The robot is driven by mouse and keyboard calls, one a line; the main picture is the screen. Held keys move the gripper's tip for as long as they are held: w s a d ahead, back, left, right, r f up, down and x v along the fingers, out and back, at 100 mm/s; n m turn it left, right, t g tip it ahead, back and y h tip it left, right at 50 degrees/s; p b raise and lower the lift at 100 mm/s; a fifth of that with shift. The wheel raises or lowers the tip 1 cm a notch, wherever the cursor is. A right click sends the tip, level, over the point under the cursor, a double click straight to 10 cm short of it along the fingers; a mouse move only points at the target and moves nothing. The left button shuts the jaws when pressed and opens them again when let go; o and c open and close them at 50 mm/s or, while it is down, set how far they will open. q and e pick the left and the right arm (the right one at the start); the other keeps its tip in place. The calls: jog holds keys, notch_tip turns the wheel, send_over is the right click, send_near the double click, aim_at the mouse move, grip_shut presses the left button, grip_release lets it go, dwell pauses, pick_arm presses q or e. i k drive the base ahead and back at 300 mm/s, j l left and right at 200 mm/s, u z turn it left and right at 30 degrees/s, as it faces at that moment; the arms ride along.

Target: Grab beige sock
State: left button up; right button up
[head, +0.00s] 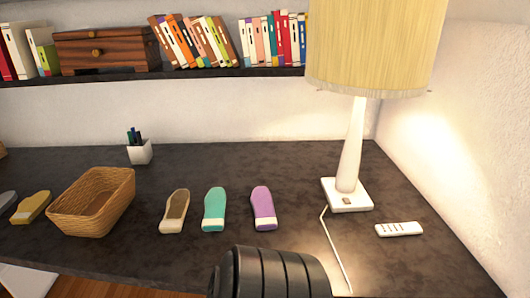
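The beige sock (174,211) lies flat on the dark desk, just right of the wicker basket. Its middle is brownish, with a paler edge and a cream end towards me. A teal sock (214,208) and a purple sock (264,207) lie in a row to its right, apart from it. A black ribbed part at the bottom edge appears to be mine. It ends in front of the purple sock and does not cover the beige one. Neither gripper's fingers show.
The wicker basket (64,213) stands left of the beige sock. A yellow sock (32,207) lies farther left. A pen cup (140,152) stands behind. A lamp (347,193), its cord and a white remote (399,229) are at right. A shelf (200,73) of books hangs above.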

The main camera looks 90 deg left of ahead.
aim_at(177, 204)
jog(key=u, duration=3.45)
jog(key=i, duration=0.05)
